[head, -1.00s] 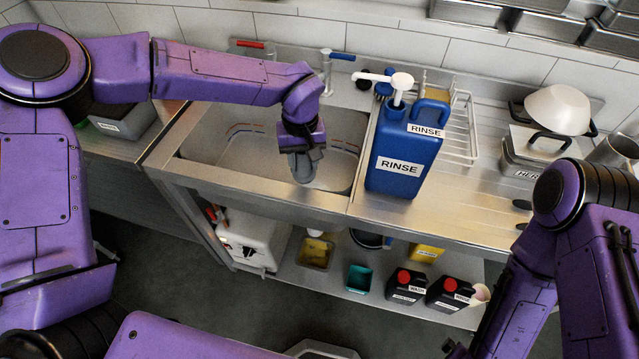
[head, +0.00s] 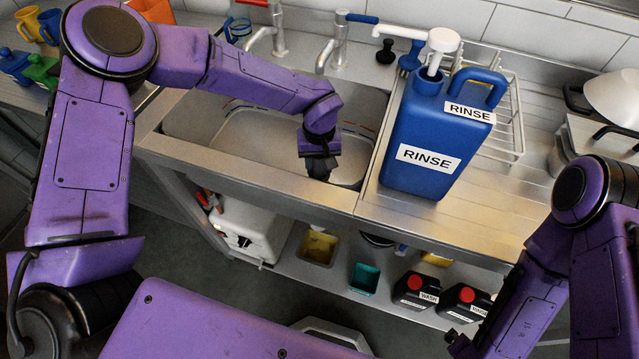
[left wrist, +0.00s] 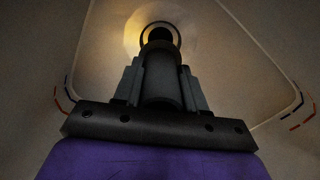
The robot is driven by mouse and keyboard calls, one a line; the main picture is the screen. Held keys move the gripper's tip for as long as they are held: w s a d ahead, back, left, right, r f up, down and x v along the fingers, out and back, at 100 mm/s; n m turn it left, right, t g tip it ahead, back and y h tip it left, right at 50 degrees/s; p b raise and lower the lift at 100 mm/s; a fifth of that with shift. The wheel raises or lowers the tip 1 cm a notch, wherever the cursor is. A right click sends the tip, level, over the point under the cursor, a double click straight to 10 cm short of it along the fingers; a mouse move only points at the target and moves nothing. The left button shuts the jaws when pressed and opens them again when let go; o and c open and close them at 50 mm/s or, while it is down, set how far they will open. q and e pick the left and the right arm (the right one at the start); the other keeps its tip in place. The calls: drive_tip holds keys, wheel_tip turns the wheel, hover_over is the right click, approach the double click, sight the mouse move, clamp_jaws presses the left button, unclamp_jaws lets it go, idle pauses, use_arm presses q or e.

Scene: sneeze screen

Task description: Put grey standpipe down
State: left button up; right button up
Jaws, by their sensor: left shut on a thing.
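My left gripper (head: 319,166) points down inside the sink basin (head: 250,129). In the left wrist view my left gripper (left wrist: 160,88) is shut on the grey standpipe (left wrist: 161,80), a dark grey tube between the two fingers. The tube points toward a dark round opening with a ring (left wrist: 160,36) on the basin floor. I cannot tell whether its lower end touches the floor or sits in that opening. In the head view the gripper and basin edge hide nearly all of the standpipe. My right arm is at the right; its gripper is not clearly in view.
A large blue RINSE container (head: 428,150) with a white pump stands just right of the basin. Two taps rise behind the basin, one with a blue handle (head: 356,17). A wire rack (head: 505,110) is behind the container. Tubs and dark bottles (head: 415,290) stand on the lower shelf.

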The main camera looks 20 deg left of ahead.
sight(319, 178)
use_arm(q)
wheel_tip(319, 178, down, 6)
drive_tip(key=shift+f, duration=0.1)
drive_tip(key=o, duration=1.1)
drive_tip(key=shift+f, duration=0.15)
drive_tip(key=shift+c, duration=0.2)
wheel_tip(319, 178, up, 12)
drive_tip(key=shift+r, duration=0.2)
